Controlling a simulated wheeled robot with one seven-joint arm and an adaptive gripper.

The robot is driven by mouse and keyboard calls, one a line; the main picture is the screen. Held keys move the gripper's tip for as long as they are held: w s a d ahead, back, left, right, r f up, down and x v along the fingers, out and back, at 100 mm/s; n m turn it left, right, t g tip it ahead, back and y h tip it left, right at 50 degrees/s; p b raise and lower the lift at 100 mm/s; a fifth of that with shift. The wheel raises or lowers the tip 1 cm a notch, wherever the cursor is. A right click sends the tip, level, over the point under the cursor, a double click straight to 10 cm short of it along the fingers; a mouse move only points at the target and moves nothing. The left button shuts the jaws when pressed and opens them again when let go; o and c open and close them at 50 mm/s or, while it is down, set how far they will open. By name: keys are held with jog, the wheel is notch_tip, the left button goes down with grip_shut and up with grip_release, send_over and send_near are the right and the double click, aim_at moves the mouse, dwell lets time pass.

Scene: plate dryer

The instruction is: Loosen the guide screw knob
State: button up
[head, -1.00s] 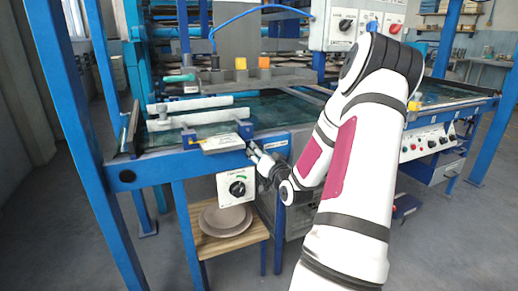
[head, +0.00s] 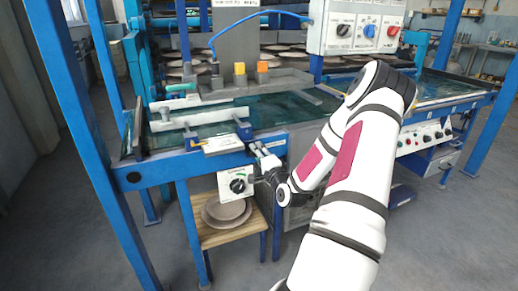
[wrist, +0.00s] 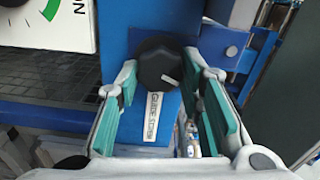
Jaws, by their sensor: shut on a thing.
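The guide screw knob (wrist: 160,62) is black and round with a pale mark on its face. It sits on a blue part of the machine, and a white label (wrist: 157,118) reading "GUIDE SCREW" is beside it. My gripper (wrist: 162,66) has one teal-padded finger on each side of the knob and is shut on it. In the head view my gripper (head: 258,150) is at the front edge of the blue machine frame (head: 160,172). The knob cannot be made out in the head view.
A white dial box (head: 237,184) hangs just below and left of my gripper. Plates (head: 227,209) lie on a wooden shelf (head: 232,236) beneath. A white sign plate (head: 222,144) is on the frame to the left. A control box (head: 366,28) is above.

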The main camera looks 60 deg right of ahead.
jog(key=m+p, duration=0.2)
jog(key=m, duration=0.1)
jog(key=shift+s+m, duration=0.1)
jog(key=shift+m, duration=0.2)
jog(key=shift+f+p, duration=0.1)
jog(key=shift+p, duration=0.2)
jog(key=o, duration=1.1)
jog(key=shift+o, duration=0.2)
jog(key=v, duration=1.2)
